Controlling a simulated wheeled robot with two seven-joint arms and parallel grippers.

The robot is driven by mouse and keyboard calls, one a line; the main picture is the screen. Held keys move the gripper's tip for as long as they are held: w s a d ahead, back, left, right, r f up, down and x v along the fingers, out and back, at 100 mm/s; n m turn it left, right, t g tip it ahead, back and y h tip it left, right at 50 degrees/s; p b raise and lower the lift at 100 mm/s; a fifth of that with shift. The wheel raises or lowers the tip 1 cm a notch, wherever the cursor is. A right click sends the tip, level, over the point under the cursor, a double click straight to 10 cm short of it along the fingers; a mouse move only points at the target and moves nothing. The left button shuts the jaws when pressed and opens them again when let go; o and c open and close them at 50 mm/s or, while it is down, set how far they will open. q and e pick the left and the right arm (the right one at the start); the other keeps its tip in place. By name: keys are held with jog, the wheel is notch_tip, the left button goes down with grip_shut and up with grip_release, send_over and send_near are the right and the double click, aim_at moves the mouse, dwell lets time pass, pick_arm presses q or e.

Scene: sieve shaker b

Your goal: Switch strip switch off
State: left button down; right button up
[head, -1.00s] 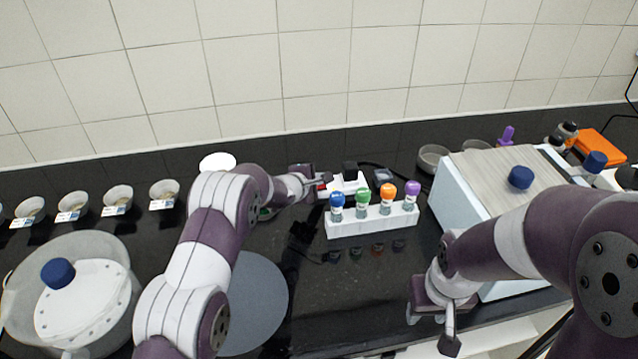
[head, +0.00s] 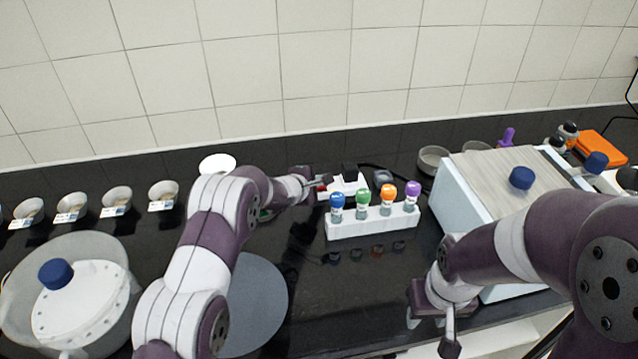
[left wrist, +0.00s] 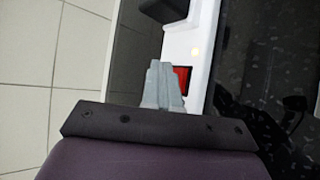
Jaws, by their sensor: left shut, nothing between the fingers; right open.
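The white power strip (head: 350,186) lies on the dark counter near the wall, behind the tube rack. Its red switch (head: 321,186) is at the strip's left end. My left gripper (head: 318,183) is shut and empty, with its fingertips at the switch. In the left wrist view the red switch (left wrist: 182,80) shows beside the closed fingers (left wrist: 161,82), which partly cover it. I cannot tell whether they touch it. My right gripper (head: 430,328) is open and empty, low at the counter's front edge, well away from the strip.
A white rack (head: 372,224) with vials capped blue, green, orange and purple stands just in front of the strip. A black plug (head: 350,171) sits on the strip. A large pale box (head: 470,215) stands at right. Small bowls (head: 117,200) line the left.

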pick_arm(q)
jog(key=shift+f, duration=0.1)
dwell(0.3)
jog(key=shift+s+r+b, duration=0.2)
jog(key=shift+r+b, duration=0.25)
jog(key=shift+b, duration=0.05)
jog(key=shift+r, duration=0.15)
jog(key=shift+r, duration=0.1)
jog(key=shift+s+d+r+b, duration=0.1)
jog(key=shift+s+r, duration=0.25)
jog(key=shift+r, duration=0.4)
jog(key=shift+s+d+r+b, duration=0.15)
jog(key=shift+s+r, duration=0.2)
jog(key=shift+r, duration=0.35)
jog(key=shift+s+r+b, duration=0.1)
jog(key=shift+s+r, duration=0.25)
jog(key=shift+r, duration=0.4)
jog(key=s+a+m+g+y, duration=0.2)
jog(key=s+a+m, duration=0.3)
jog(key=s, duration=0.8)
jog(key=s+a+m+g+y, duration=0.2)
jog(key=s+a+m+g, duration=0.2)
jog(key=s, duration=0.9)
jog(key=s+a+m+g+y, duration=0.2)
jog(key=s+a+m, duration=0.5)
jog(key=s, duration=0.6)
jog(key=shift+s+a+m+g, duration=0.4)
jog(key=shift+a+g, duration=0.3)
jog(key=shift+a, duration=0.25)
